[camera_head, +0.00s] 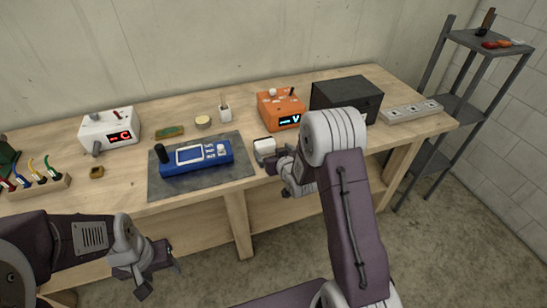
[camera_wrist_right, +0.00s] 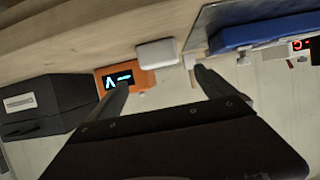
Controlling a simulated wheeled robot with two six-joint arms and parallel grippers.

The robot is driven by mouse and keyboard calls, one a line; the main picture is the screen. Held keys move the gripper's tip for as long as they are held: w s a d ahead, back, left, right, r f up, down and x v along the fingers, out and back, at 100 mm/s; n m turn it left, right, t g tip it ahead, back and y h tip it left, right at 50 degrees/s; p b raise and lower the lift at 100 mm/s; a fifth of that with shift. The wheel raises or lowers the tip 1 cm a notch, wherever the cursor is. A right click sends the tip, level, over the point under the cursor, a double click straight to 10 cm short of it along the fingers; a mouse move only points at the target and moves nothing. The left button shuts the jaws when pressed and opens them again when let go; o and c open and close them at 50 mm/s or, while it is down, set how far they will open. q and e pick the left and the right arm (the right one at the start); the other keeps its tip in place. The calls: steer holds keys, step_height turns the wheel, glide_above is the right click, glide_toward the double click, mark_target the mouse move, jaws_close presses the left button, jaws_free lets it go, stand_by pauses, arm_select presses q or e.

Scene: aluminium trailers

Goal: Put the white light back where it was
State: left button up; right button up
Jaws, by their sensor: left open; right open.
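A small white box-shaped thing (camera_head: 264,147), which may be the white light, sits at the front of the table, just right of the grey mat. It also shows in the right wrist view (camera_wrist_right: 157,52), beyond the gap between my right fingers. My right gripper (camera_head: 276,162) is open and empty, close to it at the table's front edge. Its two fingers show apart in the right wrist view (camera_wrist_right: 160,80). My left gripper (camera_head: 158,270) is open and empty, in front of and below the table's front edge.
A blue meter (camera_head: 196,157) lies on the grey mat (camera_head: 232,179). An orange device (camera_head: 282,109) and a black box (camera_head: 346,94) stand behind my right arm. A white device (camera_head: 109,130) stands at the left. A power strip (camera_head: 410,110) lies far right, beside a shelf (camera_head: 463,110).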

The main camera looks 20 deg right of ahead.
steer(key=shift+s+r, duration=0.1)
steer(key=shift+s, duration=0.2)
steer(key=s+a+f+g, duration=0.2)
steer(key=s+g, duration=1)
steer(key=s, duration=1.7)
steer(key=shift+s+a+m, duration=0.2)
steer(key=shift+s+m, duration=0.1)
steer(key=shift+s, duration=0.1)
